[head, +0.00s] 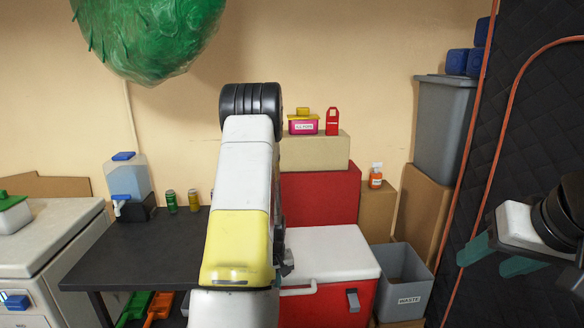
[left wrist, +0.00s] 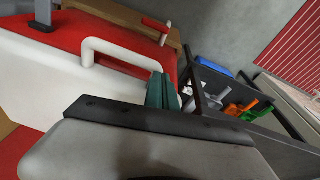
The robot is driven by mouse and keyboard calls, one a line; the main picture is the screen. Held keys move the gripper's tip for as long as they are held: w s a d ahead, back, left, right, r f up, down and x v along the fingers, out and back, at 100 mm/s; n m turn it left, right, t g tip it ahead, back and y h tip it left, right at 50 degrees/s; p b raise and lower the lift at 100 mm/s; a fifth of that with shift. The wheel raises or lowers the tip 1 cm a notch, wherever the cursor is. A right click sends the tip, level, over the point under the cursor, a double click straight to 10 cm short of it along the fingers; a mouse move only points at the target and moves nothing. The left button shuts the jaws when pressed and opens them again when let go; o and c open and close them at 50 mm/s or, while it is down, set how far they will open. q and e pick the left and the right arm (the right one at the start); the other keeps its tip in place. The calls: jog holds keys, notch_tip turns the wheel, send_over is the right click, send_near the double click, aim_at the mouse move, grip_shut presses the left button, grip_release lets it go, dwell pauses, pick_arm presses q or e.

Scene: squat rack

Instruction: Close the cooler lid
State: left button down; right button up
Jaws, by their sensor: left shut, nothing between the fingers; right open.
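The cooler (head: 320,305) has a red body, a white side handle and a grey latch (head: 352,299) on its front. Its white lid (head: 330,252) lies flat over the body in the head view, with no gap that I can see; my left arm hides its left part. The lid also shows in the left wrist view (left wrist: 45,85), beside the red body with the white handle (left wrist: 120,55). My left gripper (left wrist: 160,92) is shut and empty, its teal fingertips close to the handle's end; I cannot tell whether they touch. My right gripper (head: 494,258) is open and empty, right of the cooler.
A grey waste bin (head: 405,287) stands right of the cooler. Red and tan boxes (head: 318,205) are stacked behind it. A dark table (head: 150,245) with a water dispenser (head: 127,180) and cans is at the left. A black padded wall (head: 530,130) is at the right.

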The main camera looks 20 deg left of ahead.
pick_arm(q)
jog(key=shift+r, duration=0.1)
jog(key=shift+r, duration=0.35)
jog(key=s+d+r, duration=0.3)
jog(key=s+r, duration=0.2)
jog(key=s, duration=0.4)
jog(key=d+r+m+t+h, duration=0.15)
jog(key=d+r, duration=0.25)
jog(key=r, duration=0.6)
jog(key=d+r+m+t, duration=0.15)
jog(key=d+r, duration=0.25)
jog(key=r, duration=0.5)
jog(key=s+d+r+m+t+h, duration=0.1)
jog(key=s+d+r+m, duration=0.3)
jog(key=s+r, duration=0.7)
jog(key=shift+s+d+r, duration=0.25)
jog(key=shift+d+r, duration=0.55)
jog(key=shift+r, duration=0.15)
